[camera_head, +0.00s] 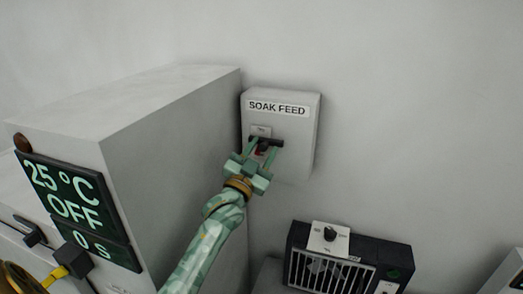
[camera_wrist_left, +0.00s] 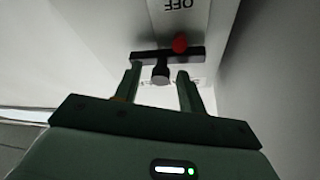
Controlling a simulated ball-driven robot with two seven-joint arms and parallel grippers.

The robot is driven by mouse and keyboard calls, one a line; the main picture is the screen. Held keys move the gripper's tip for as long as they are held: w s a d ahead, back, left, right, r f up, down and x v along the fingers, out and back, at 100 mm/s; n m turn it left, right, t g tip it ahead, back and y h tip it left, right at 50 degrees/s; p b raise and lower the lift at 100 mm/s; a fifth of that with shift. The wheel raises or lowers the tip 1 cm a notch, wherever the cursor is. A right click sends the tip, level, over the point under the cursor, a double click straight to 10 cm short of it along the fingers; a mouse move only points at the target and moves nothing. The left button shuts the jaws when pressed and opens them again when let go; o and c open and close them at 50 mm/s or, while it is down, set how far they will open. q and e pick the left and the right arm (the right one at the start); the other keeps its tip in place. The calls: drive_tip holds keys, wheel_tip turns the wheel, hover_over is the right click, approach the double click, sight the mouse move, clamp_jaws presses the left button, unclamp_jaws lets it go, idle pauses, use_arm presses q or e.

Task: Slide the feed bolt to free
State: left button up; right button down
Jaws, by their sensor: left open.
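The feed bolt is a dark horizontal bar on the front of a grey box (camera_head: 299,126) labelled SOAK FEED. In the left wrist view the bar (camera_wrist_left: 194,54) carries a dark round knob (camera_wrist_left: 160,73). A red spot (camera_wrist_left: 180,43) shows at the bar, near a plate (camera_wrist_left: 180,14) marked OFF. My left gripper (camera_head: 266,145) is open in front of the bolt. In the left wrist view its fingers (camera_wrist_left: 157,78) stand on either side of the knob, with gaps visible. In the head view the gripper partly hides the bolt. My right gripper is not in view.
A large grey cabinet (camera_head: 170,130) stands left of the box, with a display (camera_head: 72,203) reading 25 °C, OFF, 0 s. The wall right of the box is clear.

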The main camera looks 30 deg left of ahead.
sight(292, 157)
use_arm(q)
clamp_jaws()
drive_tip(key=d, duration=0.2)
drive_tip(key=w+d, duration=0.1)
drive_tip(key=d, duration=0.4)
drive_tip(key=shift+w+d, duration=0.2)
drive_tip(key=shift+w, duration=0.2)
drive_tip(key=shift+c, duration=0.3)
unclamp_jaws()
drive_tip(key=shift+d, duration=0.15)
drive_tip(key=shift+o, duration=0.3)
drive_tip(key=shift+d, duration=0.15)
drive_tip(key=b+v, duration=0.4)
drive_tip(key=v, duration=1.2)
drive_tip(key=shift+s, duration=0.2)
